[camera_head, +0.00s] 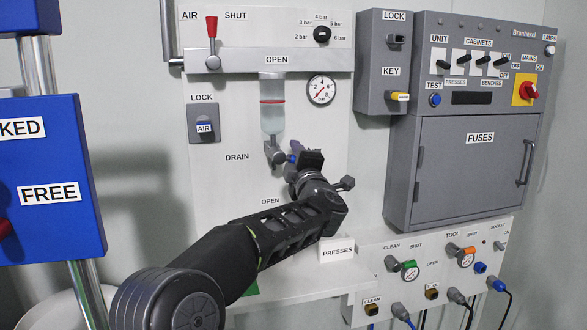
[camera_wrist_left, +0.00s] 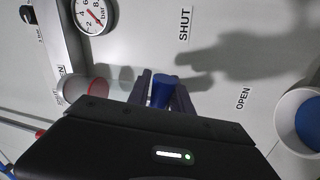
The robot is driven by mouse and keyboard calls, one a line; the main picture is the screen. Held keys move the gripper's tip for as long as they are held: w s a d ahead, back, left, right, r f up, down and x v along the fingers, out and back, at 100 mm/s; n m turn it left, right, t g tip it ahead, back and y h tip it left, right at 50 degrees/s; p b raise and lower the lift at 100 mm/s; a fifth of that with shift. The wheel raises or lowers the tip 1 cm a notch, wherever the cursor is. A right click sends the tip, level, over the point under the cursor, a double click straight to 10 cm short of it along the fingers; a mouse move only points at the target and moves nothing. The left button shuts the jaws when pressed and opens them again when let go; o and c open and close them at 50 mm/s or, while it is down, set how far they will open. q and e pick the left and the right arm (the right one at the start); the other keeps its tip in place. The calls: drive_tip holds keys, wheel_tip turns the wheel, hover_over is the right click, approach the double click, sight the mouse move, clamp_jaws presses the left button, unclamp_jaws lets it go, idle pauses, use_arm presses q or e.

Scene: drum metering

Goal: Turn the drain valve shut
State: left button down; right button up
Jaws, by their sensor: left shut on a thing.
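The drain valve (camera_head: 273,152) sits under the clear filter bowl (camera_head: 272,115) on the white panel, beside the DRAIN label (camera_head: 237,157). My left gripper (camera_head: 298,158) is at the valve, shut on its blue handle (camera_wrist_left: 162,92). In the left wrist view the blue handle shows between the two fingers. A little blue also shows beside the gripper in the head view. An OPEN label (camera_head: 270,201) lies below the valve. The SHUT label (camera_wrist_left: 184,24) shows in the wrist view; in the head view my gripper seems to cover it. My right gripper is out of view.
A pressure gauge (camera_head: 321,89) is above and right of the valve. A grey fuse cabinet (camera_head: 465,170) stands to the right, with a lower panel of valves and plugs (camera_head: 430,270). A blue board (camera_head: 50,180) on a post is at the left.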

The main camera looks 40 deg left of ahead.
use_arm(q)
drive_tip(key=shift+r+n+b, duration=0.2)
drive_tip(key=shift+n+b, duration=0.05)
drive_tip(key=shift+n, duration=0.45)
drive_tip(key=shift+r+n+b, duration=0.2)
drive_tip(key=shift+n, duration=0.5)
drive_tip(key=shift+g+y, duration=0.4)
drive_tip(key=c, duration=1.1)
unclamp_jaws()
drive_tip(key=shift+c, duration=0.2)
drive_tip(key=v, duration=0.7)
drive_tip(key=shift+s+d+b, duration=0.3)
drive_tip(key=shift+b, duration=0.15)
